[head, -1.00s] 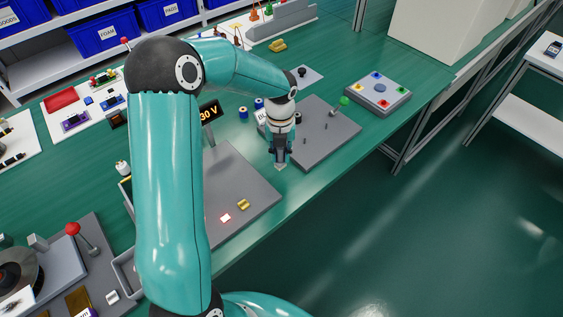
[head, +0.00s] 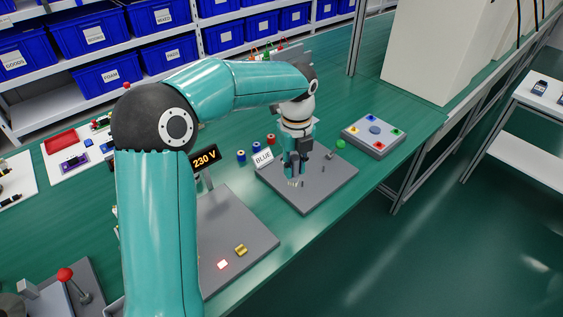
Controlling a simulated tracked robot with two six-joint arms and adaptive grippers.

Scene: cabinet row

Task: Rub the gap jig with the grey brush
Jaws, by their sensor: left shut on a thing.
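My left gripper (head: 294,172) points down over a grey plate (head: 330,187) with short pins. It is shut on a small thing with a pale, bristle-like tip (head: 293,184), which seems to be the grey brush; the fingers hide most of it. I cannot tell whether the tip touches the plate. A small gold notched block (head: 241,250) sits on another grey plate (head: 254,229), left of and nearer than the gripper; I cannot tell if it is the gap jig. My right gripper is out of view.
A button panel (head: 374,136) lies further right. A 230 V display (head: 205,160) and red-knobbed lever (head: 65,274) stand left.

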